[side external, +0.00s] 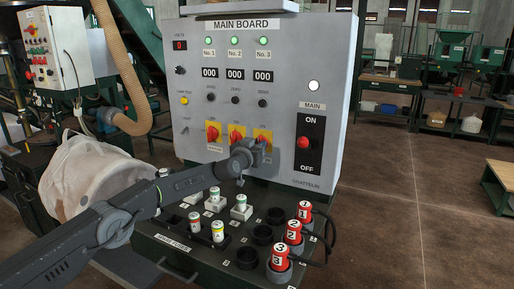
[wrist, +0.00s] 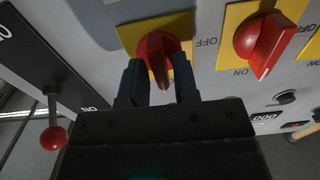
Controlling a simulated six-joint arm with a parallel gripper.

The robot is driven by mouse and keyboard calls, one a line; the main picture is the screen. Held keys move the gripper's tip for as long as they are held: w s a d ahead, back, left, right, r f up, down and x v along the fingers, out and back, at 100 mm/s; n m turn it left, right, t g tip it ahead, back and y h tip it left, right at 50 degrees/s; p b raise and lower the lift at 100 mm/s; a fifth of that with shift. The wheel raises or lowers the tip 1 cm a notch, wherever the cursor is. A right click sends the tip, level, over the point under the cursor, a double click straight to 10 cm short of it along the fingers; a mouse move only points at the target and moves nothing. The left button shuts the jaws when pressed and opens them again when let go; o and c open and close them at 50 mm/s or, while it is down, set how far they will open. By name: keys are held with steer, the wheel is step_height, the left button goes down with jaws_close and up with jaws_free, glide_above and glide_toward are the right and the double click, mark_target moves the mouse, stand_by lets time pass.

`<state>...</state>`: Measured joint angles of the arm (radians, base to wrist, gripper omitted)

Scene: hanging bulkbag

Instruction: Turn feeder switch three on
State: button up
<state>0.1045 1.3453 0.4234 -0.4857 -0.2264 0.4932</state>
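Feeder switch three is a red rotary knob (wrist: 158,52) on a yellow plate (wrist: 130,36), in the middle of the wrist view. Its handle points down in that view. My gripper (wrist: 160,82) has one dark finger on each side of the handle, with a small gap showing; it is open around it. Firm contact cannot be made out. In the side external view my gripper (side external: 258,150) is at the rightmost yellow plate (side external: 263,133) and covers most of that knob. The label beneath the knob is hidden by my gripper.
The MAIN lever (side external: 303,143) stands to the right on a black plate.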

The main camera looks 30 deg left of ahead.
steer(key=shift+o, duration=0.9)
steer(key=shift+f, duration=0.1)
steer(key=shift+s, duration=0.2)
steer(key=s, duration=1.3)
steer(key=shift+s, duration=0.2)
